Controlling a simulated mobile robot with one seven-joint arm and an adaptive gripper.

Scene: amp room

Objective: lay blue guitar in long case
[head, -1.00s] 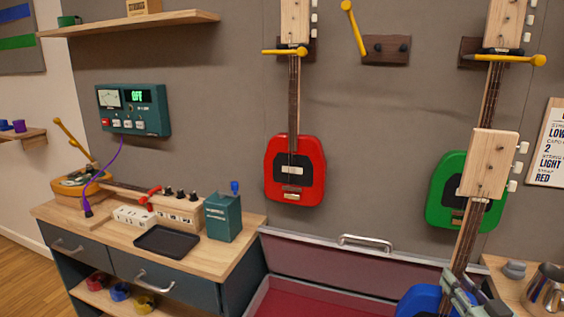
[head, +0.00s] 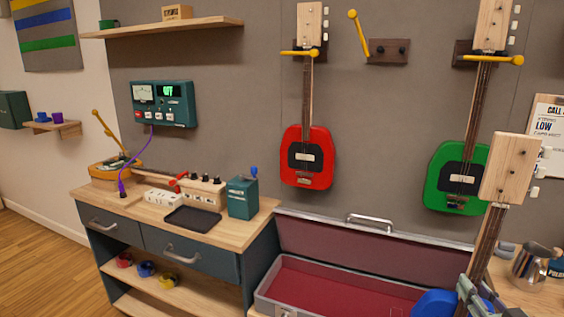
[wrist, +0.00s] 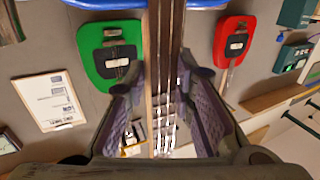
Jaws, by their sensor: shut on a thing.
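The blue guitar (head: 434,303) is at the lower right of the head view, held upright and slightly tilted, with its pale wooden headstock (head: 509,168) up. Most of its body is cut off by the frame's bottom edge. My gripper (head: 478,293) is shut on its neck; the wrist view shows the neck (wrist: 165,60) between the two fingers, with the blue body's edge (wrist: 195,3) at the top. The long case (head: 300,283) lies open below the wall, red inside, its lid (head: 330,243) raised at the back. The guitar is right of the case's visible interior, which looks empty.
A red guitar (head: 306,172) and a green guitar (head: 443,190) hang on the wall behind. A wooden-topped workbench (head: 140,209) with a black tray (head: 192,219) stands left of the case. A metal jug (head: 530,268) stands on a surface at the right.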

